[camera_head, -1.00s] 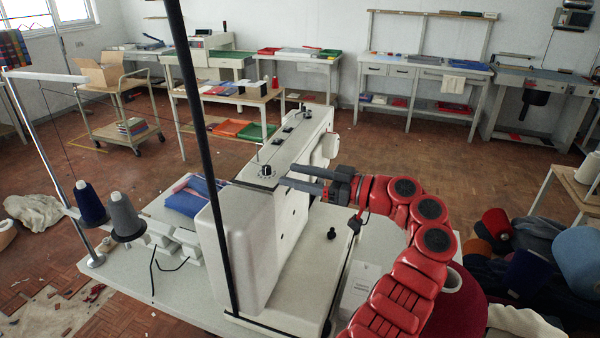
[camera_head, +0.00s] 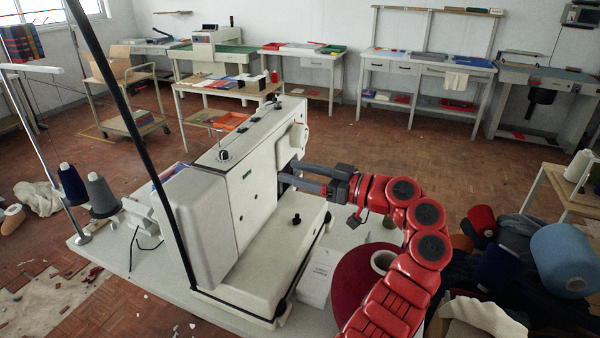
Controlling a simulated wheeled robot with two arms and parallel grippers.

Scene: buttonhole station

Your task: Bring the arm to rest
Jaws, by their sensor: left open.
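My left arm (camera_head: 378,300) is red with black joint caps and reaches up from the lower edge of the view. My left gripper (camera_head: 284,173) has two grey fingers pointing left, spread apart with nothing seen between them. The fingertips are against or just in front of the right side of the white buttonhole machine (camera_head: 215,205); I cannot tell whether they touch it. My right gripper is not in view.
The machine stands on a pale table (camera_head: 120,268). A dark red cone (camera_head: 352,285) is close beside my arm. A blue cone (camera_head: 563,260) and dark cloth lie at the right. Thread spools (camera_head: 101,198) stand at the left. Open wooden floor (camera_head: 440,165) lies beyond.

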